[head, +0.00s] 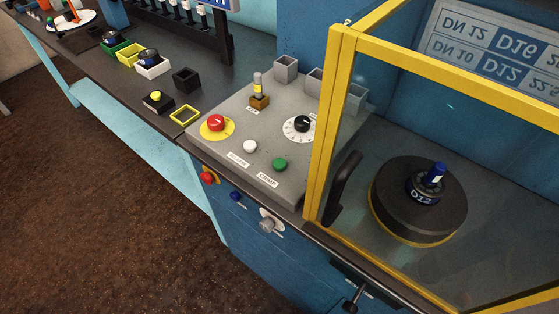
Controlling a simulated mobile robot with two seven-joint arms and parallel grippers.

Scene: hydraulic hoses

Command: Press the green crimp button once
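The green crimp button (280,165) sits on the sloped grey control panel (237,176), near its front right corner, with a small label in front of it. A white button (250,146) is to its left on the same panel. A red mushroom button (216,123) on a yellow disc is further left. A dial with a black knob (302,124) is behind the green button, partly hidden by the yellow frame. Neither of my grippers shows in the head view.
A yellow-framed clear guard (322,135) with a black handle (343,188) stands right of the panel, around a black round die head (415,208). A lever (259,94) rises at the panel's back. Small coloured bins (130,55) line the bench at left. Floor in front is clear.

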